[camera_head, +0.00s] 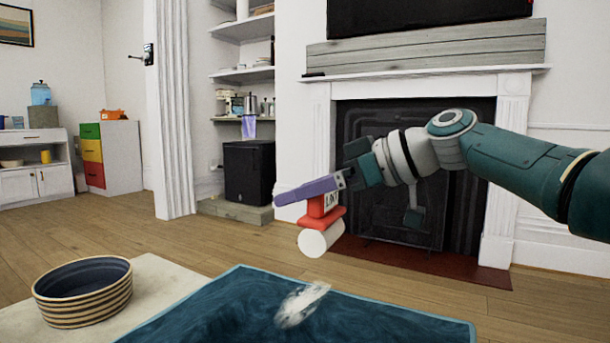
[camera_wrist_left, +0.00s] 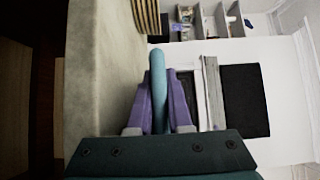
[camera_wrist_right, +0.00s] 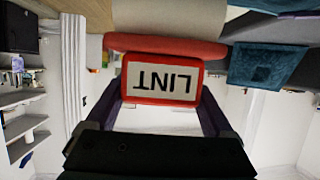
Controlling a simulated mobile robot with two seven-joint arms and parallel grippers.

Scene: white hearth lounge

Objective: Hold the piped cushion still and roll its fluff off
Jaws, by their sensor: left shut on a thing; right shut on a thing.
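The piped cushion (camera_head: 225,305), dark teal with a lighter blue edge, lies at the bottom of the head view, cut off by the frame. A whitish tuft of fluff (camera_head: 302,304) is on its top. My right gripper (camera_head: 312,190) is shut on the lint roller's red block marked LINT (camera_wrist_right: 162,79). The roller's white cylinder (camera_head: 321,238) hangs above the cushion's far side, apart from the fluff. My left gripper (camera_wrist_left: 159,98) is shut on the cushion's edge (camera_wrist_left: 158,85) in the left wrist view; it is outside the head view.
A striped round bowl (camera_head: 84,292) stands left of the cushion on a pale surface (camera_head: 165,275). Beyond are wooden floor, a white fireplace (camera_head: 318,125) and shelves (camera_head: 243,75). The air above the cushion is clear except for the roller.

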